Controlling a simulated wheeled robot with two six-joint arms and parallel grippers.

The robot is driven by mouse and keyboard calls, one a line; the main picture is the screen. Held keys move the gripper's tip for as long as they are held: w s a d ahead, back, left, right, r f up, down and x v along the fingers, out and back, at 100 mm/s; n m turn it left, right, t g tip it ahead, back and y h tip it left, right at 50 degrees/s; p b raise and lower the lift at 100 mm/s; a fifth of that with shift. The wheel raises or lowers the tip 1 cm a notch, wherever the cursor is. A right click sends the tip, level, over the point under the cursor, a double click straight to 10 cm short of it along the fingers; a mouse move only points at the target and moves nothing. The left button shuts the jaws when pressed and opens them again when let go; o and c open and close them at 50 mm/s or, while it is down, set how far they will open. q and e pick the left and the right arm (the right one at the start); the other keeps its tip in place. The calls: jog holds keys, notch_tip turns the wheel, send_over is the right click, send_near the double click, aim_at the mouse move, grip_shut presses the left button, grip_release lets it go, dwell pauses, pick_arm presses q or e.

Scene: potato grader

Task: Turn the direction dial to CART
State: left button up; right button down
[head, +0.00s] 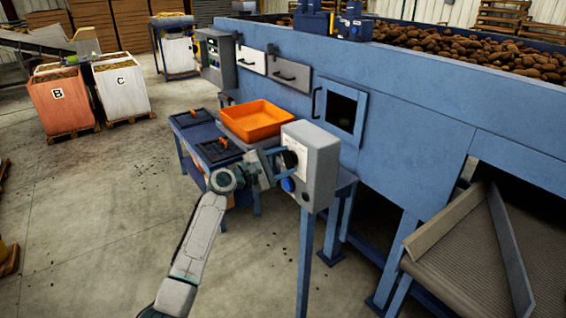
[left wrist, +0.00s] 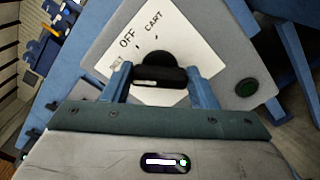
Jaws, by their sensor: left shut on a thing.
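The direction dial is a black knob (head: 290,159) on the front of a grey control box (head: 318,160) on a post. In the left wrist view the dial (left wrist: 157,70) sits on a white label plate (left wrist: 178,40). OFF and CART are readable there; another label at the plate's left edge is partly hidden. My left gripper (head: 279,162) reaches the dial from the left. In the left wrist view its fingers (left wrist: 160,86) are shut on the dial's grip, one on each side. I cannot tell which label the dial points at. My right gripper is not in view.
An orange tray (head: 258,134) stands behind the box. The blue grader (head: 420,110) fills the right. Open floor (head: 110,230) lies left.

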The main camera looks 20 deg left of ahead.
pick_arm(q)
jog(key=shift+f+m+b, duration=0.2)
jog(key=shift+m+b, duration=0.1)
jog(key=shift+b, duration=0.15)
jog(key=m+b, duration=0.3)
jog(key=b, duration=0.1)
jog(key=m+b, duration=0.8)
jog(key=shift+f+b, duration=0.3)
jog(key=shift+b, duration=0.1)
jog(key=shift+m+b, duration=1.05)
jog(key=shift+m, duration=0.05)
jog(key=shift+r+m+b, duration=0.1)
jog(key=shift+m+b, duration=0.65)
jog(key=shift+m, duration=0.25)
jog(key=o, duration=0.8)
jog(key=shift+o, duration=0.9)
jog(key=shift+r, duration=0.1)
